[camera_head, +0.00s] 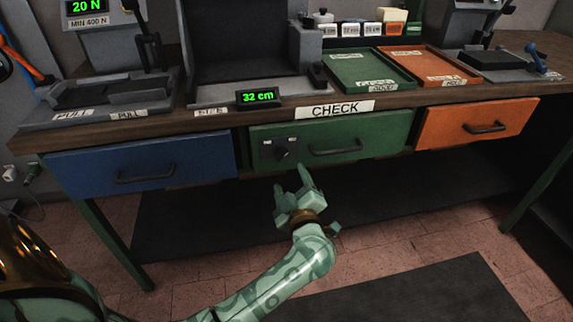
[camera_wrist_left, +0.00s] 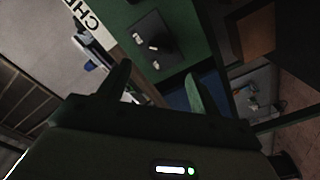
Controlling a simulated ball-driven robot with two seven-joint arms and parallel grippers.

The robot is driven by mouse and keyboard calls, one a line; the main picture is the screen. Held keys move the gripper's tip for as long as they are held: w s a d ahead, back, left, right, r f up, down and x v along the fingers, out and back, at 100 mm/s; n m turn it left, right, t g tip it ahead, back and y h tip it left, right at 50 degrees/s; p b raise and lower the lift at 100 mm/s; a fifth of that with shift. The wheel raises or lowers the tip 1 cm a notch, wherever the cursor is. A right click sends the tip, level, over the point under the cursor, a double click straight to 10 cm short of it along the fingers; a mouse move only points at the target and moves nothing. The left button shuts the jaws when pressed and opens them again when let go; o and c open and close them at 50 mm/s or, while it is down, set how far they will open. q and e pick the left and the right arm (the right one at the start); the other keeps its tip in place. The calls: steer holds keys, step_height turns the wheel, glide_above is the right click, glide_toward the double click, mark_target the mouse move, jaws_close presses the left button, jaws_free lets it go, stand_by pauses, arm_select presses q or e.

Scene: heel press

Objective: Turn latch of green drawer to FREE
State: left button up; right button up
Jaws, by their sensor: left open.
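The green drawer (camera_head: 375,131) is shut under the middle of the bench. Its latch (camera_head: 280,152) is a dark knob on a black plate at the drawer's left side, with two small pale labels above it too small to read. The latch plate also shows in the left wrist view (camera_wrist_left: 152,46). A dark bar handle (camera_head: 335,151) sits to the right of the latch. My left gripper (camera_head: 292,187) is open and empty, below and just in front of the latch, apart from it. Its fingers (camera_wrist_left: 160,85) point toward the drawer front. My right gripper is not in view.
A blue drawer (camera_head: 145,160) is at the left and an orange drawer (camera_head: 477,122) at the right, both shut. Green (camera_head: 362,70) and orange (camera_head: 428,66) trays lie on the bench top. A CHECK label (camera_head: 338,109) is on the bench edge. Open space lies below the drawers.

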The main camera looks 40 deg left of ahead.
mark_target(282, 157)
arm_select(q)
steer(key=b+x, duration=0.1)
steer(key=x, duration=0.3)
steer(key=b+x, duration=0.1)
steer(key=x, duration=0.2)
steer(key=shift+f+b, duration=0.25)
steer(key=shift+b, duration=0.05)
steer(key=shift+w+a+r, duration=0.2)
steer(key=shift+w+a, duration=0.25)
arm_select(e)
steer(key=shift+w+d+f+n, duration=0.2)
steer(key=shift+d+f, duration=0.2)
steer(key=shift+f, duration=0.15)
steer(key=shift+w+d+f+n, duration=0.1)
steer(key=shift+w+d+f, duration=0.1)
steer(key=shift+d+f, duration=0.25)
arm_select(q)
steer(key=c, duration=1)
